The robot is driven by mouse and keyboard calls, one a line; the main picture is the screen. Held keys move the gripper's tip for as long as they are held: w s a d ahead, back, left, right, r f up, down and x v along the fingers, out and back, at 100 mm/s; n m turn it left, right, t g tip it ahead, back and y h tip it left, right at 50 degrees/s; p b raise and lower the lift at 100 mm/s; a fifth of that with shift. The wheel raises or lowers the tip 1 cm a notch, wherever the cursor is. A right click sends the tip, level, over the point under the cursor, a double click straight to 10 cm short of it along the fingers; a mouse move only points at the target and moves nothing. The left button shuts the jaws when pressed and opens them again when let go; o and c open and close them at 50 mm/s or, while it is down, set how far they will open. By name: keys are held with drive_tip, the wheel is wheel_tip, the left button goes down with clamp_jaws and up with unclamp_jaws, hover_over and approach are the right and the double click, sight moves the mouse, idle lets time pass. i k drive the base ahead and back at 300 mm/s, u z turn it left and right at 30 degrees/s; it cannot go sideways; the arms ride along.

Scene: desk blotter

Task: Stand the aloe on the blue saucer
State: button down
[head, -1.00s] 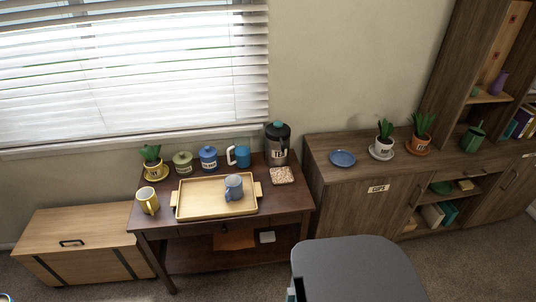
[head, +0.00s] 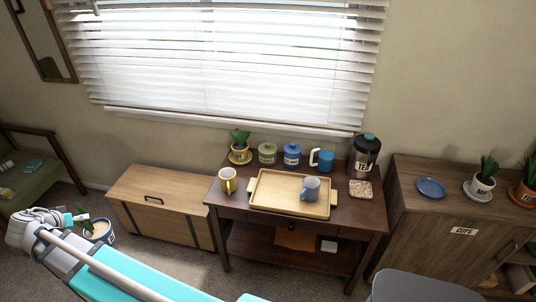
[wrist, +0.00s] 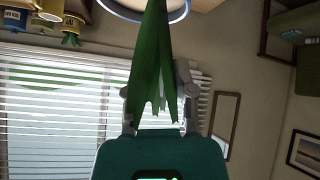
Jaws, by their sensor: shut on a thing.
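The aloe, with long green pointed leaves (wrist: 155,62), is in a pale pot with a blue band (head: 101,231) at the left of the head view. My gripper (head: 77,218) is shut on it and holds it in the air, clear of the furniture. The wrist view shows the leaves between the fingers and the blue-edged pot rim (wrist: 178,13) at the top. The blue saucer (head: 431,187) lies empty on the wooden cabinet at the right, far from my gripper.
Right of the saucer stand plants in a white pot (head: 482,186) and a terracotta pot (head: 526,195). The dark table (head: 345,220) holds a tray (head: 262,197), mugs, jars and a tea urn (head: 363,157). A wooden chest (head: 155,200) stands left of the table.

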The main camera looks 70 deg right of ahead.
sight(430, 189)
drive_tip(key=z, duration=0.6)
drive_tip(key=i, duration=0.2)
drive_tip(key=z, duration=2.95)
